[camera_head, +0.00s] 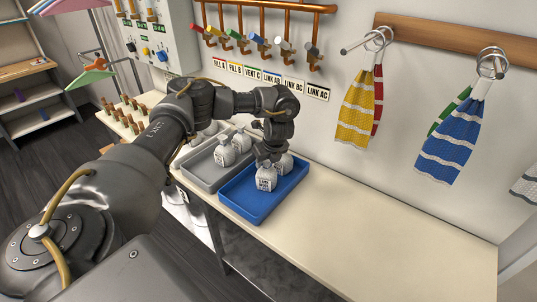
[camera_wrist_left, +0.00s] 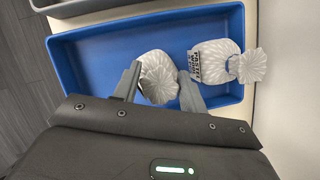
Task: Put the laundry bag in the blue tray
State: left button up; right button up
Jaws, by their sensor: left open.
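The blue tray (camera_head: 242,207) stands on the counter and also shows in the left wrist view (camera_wrist_left: 98,62). Two white tied bags are in it. The nearer bag (camera_head: 266,180) stands upright with a printed label too small to read surely; the other bag (camera_head: 285,163) is behind it. In the left wrist view one bag's gathered top (camera_wrist_left: 158,77) lies between my fingers, and a labelled bag (camera_wrist_left: 212,62) lies to the right. I cannot tell which is the laundry bag. My left gripper (camera_head: 269,158) is open, its fingers (camera_wrist_left: 160,72) on either side of that top. My right gripper is out of view.
A grey tray (camera_head: 203,174) with white bags (camera_head: 225,153) adjoins the blue tray on the left. The counter (camera_head: 350,230) to the right is clear. Copper pipes with coloured valves (camera_head: 240,45) and towels (camera_head: 450,138) hang on the wall behind.

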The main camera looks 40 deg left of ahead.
pick_arm(q)
jog(key=p+v, duration=0.1)
jog(key=v, duration=1)
jog(key=shift+r, duration=0.3)
jog(key=shift+d, duration=0.1)
